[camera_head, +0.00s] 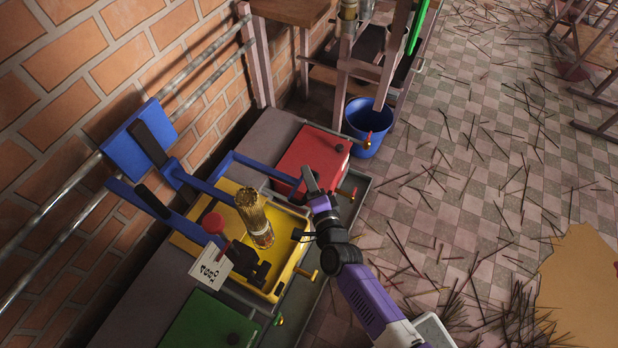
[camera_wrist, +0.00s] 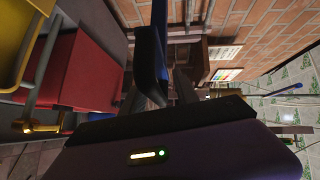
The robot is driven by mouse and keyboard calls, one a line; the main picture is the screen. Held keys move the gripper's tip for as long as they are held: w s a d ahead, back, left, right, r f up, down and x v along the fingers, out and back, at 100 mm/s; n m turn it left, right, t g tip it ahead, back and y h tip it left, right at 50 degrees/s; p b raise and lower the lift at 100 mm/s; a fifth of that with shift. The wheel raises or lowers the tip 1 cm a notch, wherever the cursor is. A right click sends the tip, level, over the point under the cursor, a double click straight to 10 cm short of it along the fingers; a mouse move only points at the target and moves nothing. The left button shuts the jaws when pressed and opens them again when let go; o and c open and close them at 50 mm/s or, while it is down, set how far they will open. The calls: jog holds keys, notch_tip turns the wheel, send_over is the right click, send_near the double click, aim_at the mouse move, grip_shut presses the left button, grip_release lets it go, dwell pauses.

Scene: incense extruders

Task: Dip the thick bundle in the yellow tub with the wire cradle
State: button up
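The yellow tub (camera_head: 278,290) sits in the row at the wall, and its edge shows in the wrist view (camera_wrist: 14,42). A thick bundle of tan sticks (camera_head: 252,212) with a printed band stands in or over it, slightly tilted; its lower end is partly hidden. The wire cradle is not clearly distinguishable. A blue frame (camera_head: 262,167) with long lever arms spans the tub's back. My gripper (camera_head: 312,184) is at that frame's right end, apart from the bundle. In the wrist view a blue bar (camera_wrist: 150,48) lies close by the fingers; grip contact is unclear.
A red tub (camera_head: 312,152) stands behind my gripper, and a green lid (camera_head: 210,322) is in front. A white label (camera_head: 210,267) and a red knob (camera_head: 213,222) are beside the bundle. A blue bucket (camera_head: 370,122) stands beyond. Sticks litter the tiled floor at right.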

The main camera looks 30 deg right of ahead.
jog(key=v, duration=0.7)
jog(key=shift+s, duration=0.35)
jog(key=s+a+r+n+y+p, duration=0.2)
jog(key=s+r+n+p, duration=0.85)
jog(key=s+r, duration=1.3)
jog(key=s+d+r+n+g+p, duration=0.1)
jog(key=s+r+n, duration=0.5)
jog(key=r+n, duration=0.2)
jog(key=shift+d+r+y, duration=0.4)
jog(key=shift+r, duration=0.55)
jog(key=shift+s, duration=0.15)
